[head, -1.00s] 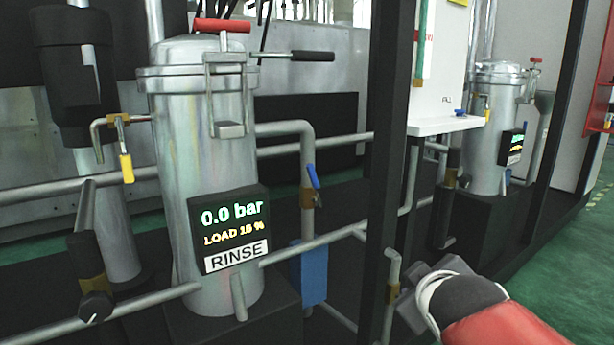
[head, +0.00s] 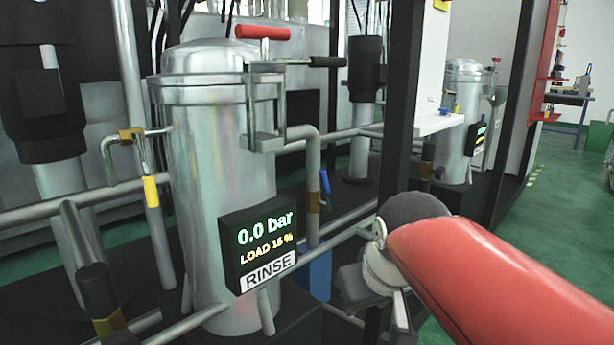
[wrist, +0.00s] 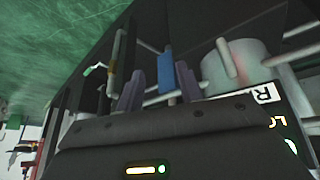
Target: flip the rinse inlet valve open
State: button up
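The steel rinse vessel (head: 208,150) stands left of centre in the head view, with a display (head: 262,245) reading 0.0 bar, LOAD 15 % and RINSE. A valve with a blue lever (head: 325,182) sits on the pipe right of it, its lever roughly along the pipe. A valve with a yellow lever (head: 151,190) hangs on the left pipe. No label shows which one is the inlet valve. My gripper (wrist: 158,90) is open and empty in the wrist view, its two fingers apart. In the head view it is low at right of the vessel, mostly hidden by my wrist.
A red handle (head: 262,32) and black grip (head: 327,62) are on the vessel's lid. A dark upright post (head: 410,110) stands behind my arm. A second vessel (head: 460,110) is farther right. Low pipes cross the skid.

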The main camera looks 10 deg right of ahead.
jog(key=w+r+n+p, duration=0.2)
jog(key=w+r+p, duration=0.1)
jog(key=w+r, duration=0.7)
jog(key=n+h+p, duration=0.1)
jog(key=n+p, duration=0.1)
jog(key=p, duration=0.1)
send_near(323, 181)
jog(key=x, duration=0.3)
jog(key=shift+w+r, duration=0.1)
jog(key=shift+w, duration=0.4)
jog(key=shift+w+f+h, duration=0.2)
jog(key=shift+f+h, duration=0.1)
jog(key=shift+f, duration=0.1)
jog(key=b+x, duration=0.1)
jog(key=x, duration=0.6)
jog(key=shift+r, duration=0.1)
grip_shut()
